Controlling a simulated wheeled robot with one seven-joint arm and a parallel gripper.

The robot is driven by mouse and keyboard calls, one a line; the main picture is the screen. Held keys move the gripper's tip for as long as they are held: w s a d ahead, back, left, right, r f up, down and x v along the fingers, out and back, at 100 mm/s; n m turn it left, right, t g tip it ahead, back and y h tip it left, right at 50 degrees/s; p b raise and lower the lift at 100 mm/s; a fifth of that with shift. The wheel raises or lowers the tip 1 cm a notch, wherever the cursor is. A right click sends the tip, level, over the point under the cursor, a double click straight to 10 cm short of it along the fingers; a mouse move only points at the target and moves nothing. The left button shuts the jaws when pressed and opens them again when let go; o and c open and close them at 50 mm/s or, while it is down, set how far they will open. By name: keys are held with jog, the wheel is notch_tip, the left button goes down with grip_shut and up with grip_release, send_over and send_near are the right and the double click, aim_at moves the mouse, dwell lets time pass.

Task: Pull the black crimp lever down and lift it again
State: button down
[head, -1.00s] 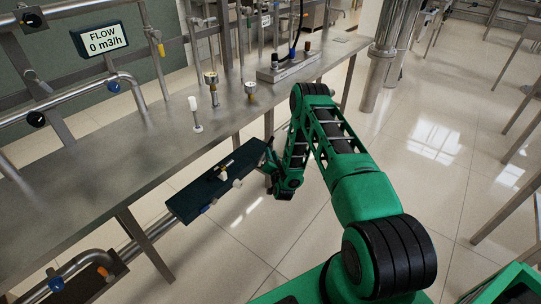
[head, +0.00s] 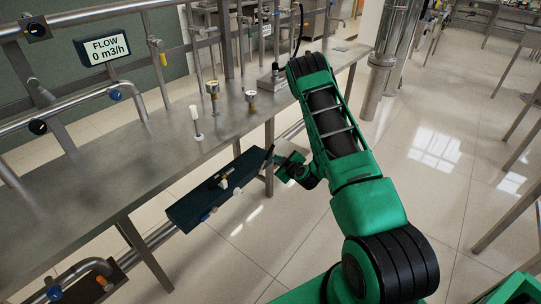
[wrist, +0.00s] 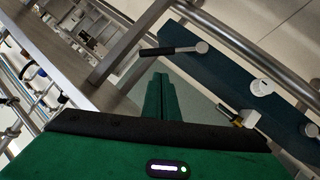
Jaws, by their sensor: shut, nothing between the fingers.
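The black crimp lever (wrist: 170,50) shows in the wrist view as a dark bar on a round metal pivot, at one end of a dark blue panel (wrist: 232,75). It lies roughly level across the picture. In the head view the same panel (head: 190,213) sits in front of the bench, and the lever at its far right end is too small to read clearly. My gripper (wrist: 161,78) is shut and empty, its green fingertips pointing toward the lever's black bar with a small gap in the picture. Whether they touch cannot be told. It also shows in the head view (head: 277,159).
The panel also bears a white round knob (wrist: 262,87) and a brass-tipped fitting (wrist: 238,122). A steel bench (head: 150,150) with pipes and valves stands behind. A bench leg (head: 269,150) is close to my gripper.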

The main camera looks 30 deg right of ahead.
notch_tip(320, 180, up, 3)
jog(key=s+n, duration=0.1)
jog(key=n, duration=0.2)
send_over(270, 153)
jog(key=s+a, duration=0.3)
jog(key=s, duration=0.1)
notch_tip(270, 153, down, 4)
jog(key=shift+w+d+f+y, duration=0.2)
jog(key=shift+d+f, duration=0.15)
jog(key=shift+f, duration=0.2)
jog(key=shift+w+d+f+y, duration=0.15)
jog(key=shift+d+f, duration=0.15)
jog(key=shift+f, duration=0.2)
jog(key=shift+w+d+f, duration=0.4)
jog(key=shift+d+f, duration=0.05)
jog(key=shift+f, duration=0.1)
jog(key=shift+a, duration=0.15)
jog(key=shift+w, duration=0.1)
